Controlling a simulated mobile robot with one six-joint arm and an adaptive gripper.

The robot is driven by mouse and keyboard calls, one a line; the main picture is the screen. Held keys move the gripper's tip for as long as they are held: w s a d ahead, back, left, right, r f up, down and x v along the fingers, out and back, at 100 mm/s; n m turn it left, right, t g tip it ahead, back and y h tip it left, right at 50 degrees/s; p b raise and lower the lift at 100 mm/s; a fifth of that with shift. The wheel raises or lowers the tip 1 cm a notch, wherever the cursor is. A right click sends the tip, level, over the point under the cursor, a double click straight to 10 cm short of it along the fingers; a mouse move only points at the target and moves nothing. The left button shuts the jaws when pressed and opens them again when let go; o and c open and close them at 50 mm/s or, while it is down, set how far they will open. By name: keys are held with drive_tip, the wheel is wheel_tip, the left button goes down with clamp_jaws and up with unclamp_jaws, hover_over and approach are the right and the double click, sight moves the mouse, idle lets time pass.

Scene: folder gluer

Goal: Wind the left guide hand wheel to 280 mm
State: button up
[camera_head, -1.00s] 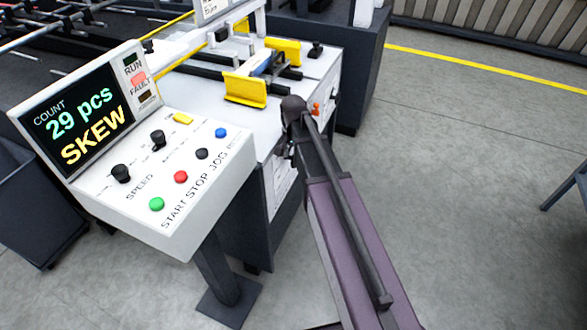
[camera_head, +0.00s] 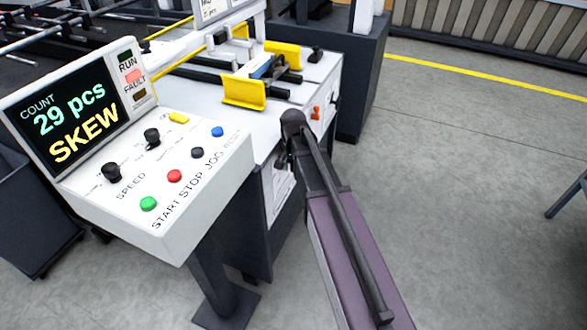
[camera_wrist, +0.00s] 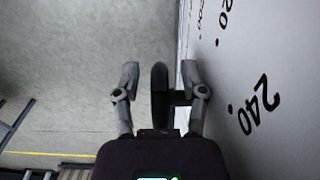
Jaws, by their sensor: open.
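My gripper (camera_wrist: 160,74) is open in the wrist view, with one finger on each side of a dark wheel (camera_wrist: 159,97) seen edge-on. The wheel stands between the fingers, apart from the left one; contact with the right one cannot be told. A short dark shaft runs from it toward the white panel (camera_wrist: 255,60) at the right. A printed scale on that panel shows 240 (camera_wrist: 260,106) and, farther up, 220 (camera_wrist: 222,12). No pointer is visible. In the head view my arm hides the wheel and the gripper's fingers.
A control console (camera_head: 165,185) reads 29 pcs and SKEW, with the fault lamp lit. Yellow guide plates (camera_head: 243,93) sit on the machine bed behind it. Clear grey floor (camera_head: 460,190) lies to the right.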

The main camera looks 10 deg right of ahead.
drive_tip(key=shift+c, duration=0.2)
clamp_jaws()
drive_tip(key=shift+s+f, duration=0.1)
drive_tip(key=shift+f+t+h+b, duration=0.2)
drive_tip(key=shift+t+h+b, duration=0.3)
drive_tip(key=shift+t, duration=0.2)
drive_tip(key=shift+f+t+h+b, duration=0.15)
drive_tip(key=shift+t+h+b, duration=0.2)
drive_tip(key=shift+t+h, duration=0.25)
drive_tip(key=shift+f+t+h+b, duration=0.1)
drive_tip(key=shift+t+h+b, duration=0.3)
drive_tip(key=shift+t+b, duration=0.35)
drive_tip(key=shift+d+t+h, duration=0.1)
drive_tip(key=shift+t+h, duration=0.2)
drive_tip(key=shift+t, duration=0.05)
drive_tip(key=shift+w, duration=0.2)
drive_tip(key=shift+o, duration=0.2)
unclamp_jaws()
